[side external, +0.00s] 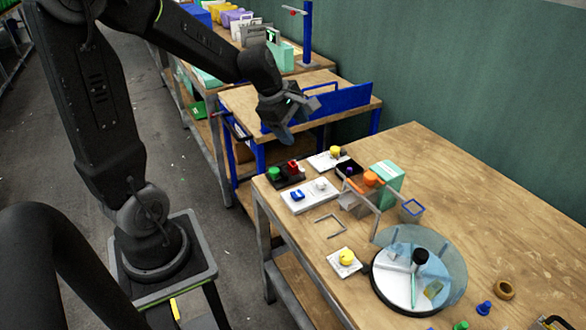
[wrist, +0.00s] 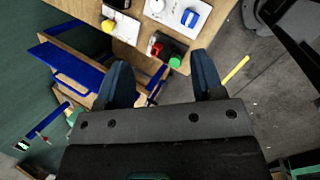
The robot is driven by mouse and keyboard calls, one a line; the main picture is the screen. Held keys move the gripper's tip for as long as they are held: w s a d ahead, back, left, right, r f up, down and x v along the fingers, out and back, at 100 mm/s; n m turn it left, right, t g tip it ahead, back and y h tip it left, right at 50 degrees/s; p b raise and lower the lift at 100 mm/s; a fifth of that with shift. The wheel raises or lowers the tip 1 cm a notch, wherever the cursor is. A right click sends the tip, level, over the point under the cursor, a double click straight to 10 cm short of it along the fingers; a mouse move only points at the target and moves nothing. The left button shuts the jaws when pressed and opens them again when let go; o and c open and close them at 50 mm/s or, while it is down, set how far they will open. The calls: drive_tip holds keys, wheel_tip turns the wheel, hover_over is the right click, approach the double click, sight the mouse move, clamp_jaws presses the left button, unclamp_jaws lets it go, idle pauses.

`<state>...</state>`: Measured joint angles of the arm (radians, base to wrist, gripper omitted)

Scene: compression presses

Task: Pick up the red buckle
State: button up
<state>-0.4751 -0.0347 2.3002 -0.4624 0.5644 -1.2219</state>
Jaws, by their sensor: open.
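The red buckle (side external: 293,167) is a small red piece on a black base (side external: 287,176) near the left back corner of the wooden table. A green round button (side external: 274,173) is beside it on the same base. In the wrist view the red buckle (wrist: 156,48) lies beyond the space between my fingers, with the green button (wrist: 175,62) to its right. My gripper (side external: 284,130) is in the air above and behind the base, well apart from it. In the wrist view my gripper (wrist: 162,72) is open, with nothing between its fingers.
A white board with a blue buckle (side external: 297,195) is in front of the black base. A white plate with a yellow knob (side external: 335,151) is at its right. A mint box (side external: 387,178) and a round glass-walled tray (side external: 455,267) stand farther right. A blue-edged bench (side external: 345,101) is behind.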

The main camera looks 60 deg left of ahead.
drive_tip(key=w+a+f+n, duration=0.1)
drive_tip(key=a+f+n, duration=0.8)
drive_tip(key=a+n, duration=0.35)
approach(293, 163)
wheel_tip(293, 163, down, 2)
drive_tip(key=w+d, duration=0.1)
drive_tip(key=shift+g+y, duration=0.3)
drive_tip(key=shift+x, duration=3.5)
drive_tip(key=shift+w+a, duration=0.15)
drive_tip(key=shift+a, duration=0.05)
drive_tip(key=shift+r, duration=0.1)
drive_tip(key=c, duration=1)
drive_tip(key=shift+r, duration=0.2)
